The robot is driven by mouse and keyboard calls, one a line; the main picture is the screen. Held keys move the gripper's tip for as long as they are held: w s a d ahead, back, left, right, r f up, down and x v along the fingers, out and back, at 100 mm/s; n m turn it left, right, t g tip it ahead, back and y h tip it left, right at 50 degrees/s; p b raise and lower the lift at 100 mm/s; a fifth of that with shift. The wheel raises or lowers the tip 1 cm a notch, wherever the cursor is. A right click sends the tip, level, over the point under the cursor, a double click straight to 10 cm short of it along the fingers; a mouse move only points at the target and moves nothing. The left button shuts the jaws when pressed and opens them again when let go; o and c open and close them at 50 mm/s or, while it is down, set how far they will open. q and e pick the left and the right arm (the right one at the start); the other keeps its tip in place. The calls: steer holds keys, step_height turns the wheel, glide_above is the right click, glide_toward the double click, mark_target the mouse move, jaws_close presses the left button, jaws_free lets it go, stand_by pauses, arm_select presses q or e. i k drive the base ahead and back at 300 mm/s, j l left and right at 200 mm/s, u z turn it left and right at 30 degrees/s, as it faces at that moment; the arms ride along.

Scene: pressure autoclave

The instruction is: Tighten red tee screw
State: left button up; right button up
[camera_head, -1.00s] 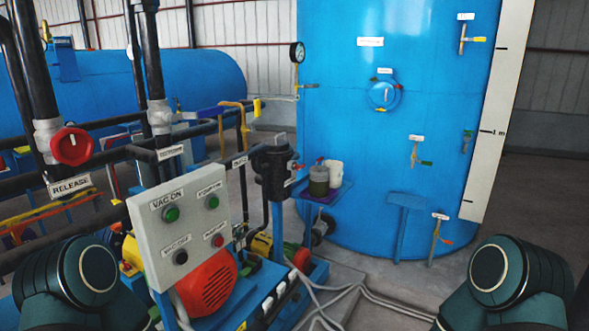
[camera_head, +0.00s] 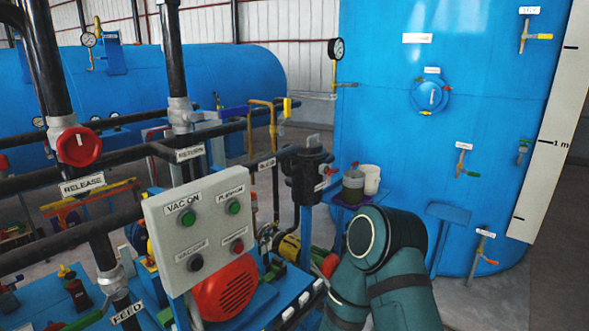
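A black cylindrical housing (camera_head: 306,180) with a grey knob on top stands on a blue post in the middle of the head view. A small red part (camera_head: 327,168) sticks out at its upper right side and may be the red tee screw; it is too small to make out its shape. Part of my own arm shows at the lower middle, below and to the right of the housing. Its gripper is out of the picture, and so is the other gripper. Nothing of mine touches the red part.
A grey panel (camera_head: 216,262) with green, black and red buttons stands left of the housing. A red release knob (camera_head: 79,146) sits on a pipe farther left. Two small cups (camera_head: 353,187) stand on a shelf by the big blue tank (camera_head: 395,130). Pipes crowd the left.

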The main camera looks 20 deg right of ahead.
mark_target(329, 172)
steer(key=i+l+u, duration=0.25)
steer(key=l, duration=0.2)
steer(key=l+u, duration=0.25)
steer(key=l, duration=0.15)
steer(key=l+u, duration=0.3)
steer(key=l, duration=1.6)
steer(key=i+l+u, duration=0.15)
steer(key=l, duration=0.85)
